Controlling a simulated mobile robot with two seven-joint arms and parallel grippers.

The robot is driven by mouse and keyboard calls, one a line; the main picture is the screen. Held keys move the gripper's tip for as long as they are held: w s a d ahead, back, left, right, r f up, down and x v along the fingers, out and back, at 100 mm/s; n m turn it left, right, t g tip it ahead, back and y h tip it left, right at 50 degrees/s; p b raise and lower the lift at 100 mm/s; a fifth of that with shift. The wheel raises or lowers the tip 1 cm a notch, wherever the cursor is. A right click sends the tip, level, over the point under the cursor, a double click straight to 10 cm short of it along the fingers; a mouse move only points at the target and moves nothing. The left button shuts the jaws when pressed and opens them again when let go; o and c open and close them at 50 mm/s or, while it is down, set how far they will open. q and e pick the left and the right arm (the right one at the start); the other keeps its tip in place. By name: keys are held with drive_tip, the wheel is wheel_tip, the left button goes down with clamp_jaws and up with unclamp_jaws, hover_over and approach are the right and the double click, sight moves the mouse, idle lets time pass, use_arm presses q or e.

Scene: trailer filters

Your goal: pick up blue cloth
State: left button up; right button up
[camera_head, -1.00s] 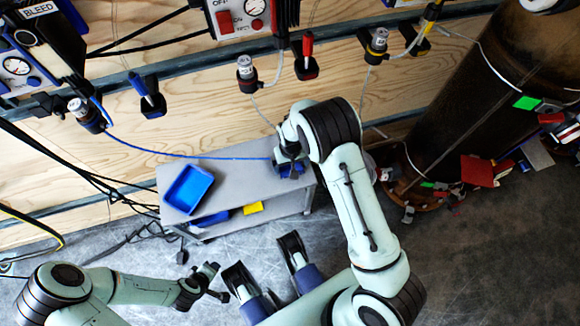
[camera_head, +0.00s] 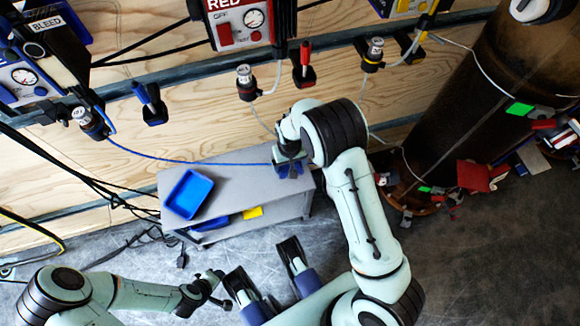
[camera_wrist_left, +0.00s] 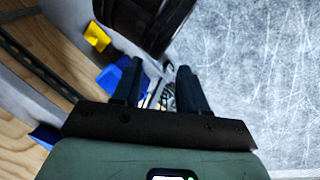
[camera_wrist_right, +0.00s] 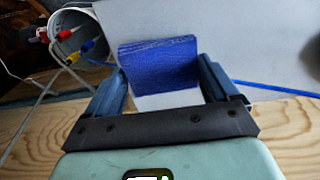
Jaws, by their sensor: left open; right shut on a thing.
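The blue cloth (camera_wrist_right: 160,66) is a flat blue rectangle between the fingers of my right gripper (camera_wrist_right: 165,85) in the right wrist view. My right gripper is shut on it, over the right end of the grey table's top. In the head view, my right gripper (camera_head: 289,169) is small and the cloth is hard to tell from the dark blue fingers. My left gripper (camera_head: 222,290) is open and empty, low in front of the table. In the left wrist view, the fingers of my left gripper (camera_wrist_left: 157,78) stand apart with nothing between them.
A blue tray (camera_head: 170,205) sits on the left of the grey table (camera_head: 232,182). A yellow thing (camera_head: 252,212) and a blue thing (camera_head: 211,222) lie on its lower shelf. A blue hose (camera_head: 190,161) runs behind. A large brown cylinder (camera_head: 470,90) stands at right.

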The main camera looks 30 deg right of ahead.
sight(289, 166)
use_arm(q)
drive_tip(key=s+d+r+g+h+p, duration=0.1)
drive_tip(key=s+d+r+g+p, duration=0.1)
drive_tip(key=s+d+r+p, duration=0.1)
drive_tip(key=s+r+p, duration=0.1)
drive_tip(key=s+r, duration=0.1)
drive_tip(key=s, duration=0.1)
drive_tip(key=shift+s+r+m, duration=0.15)
drive_tip(key=shift+s+m, duration=0.15)
drive_tip(key=shift+s, duration=0.1)
use_arm(e)
wheel_tip(289, 166, up, 16)
use_arm(q)
drive_tip(key=shift+d, duration=0.1)
use_arm(e)
drive_tip(key=shift+f, duration=0.1)
drive_tip(key=shift+o, duration=1.2)
drive_tip(key=shift+c, duration=0.8)
drive_tip(key=shift+a, duration=0.1)
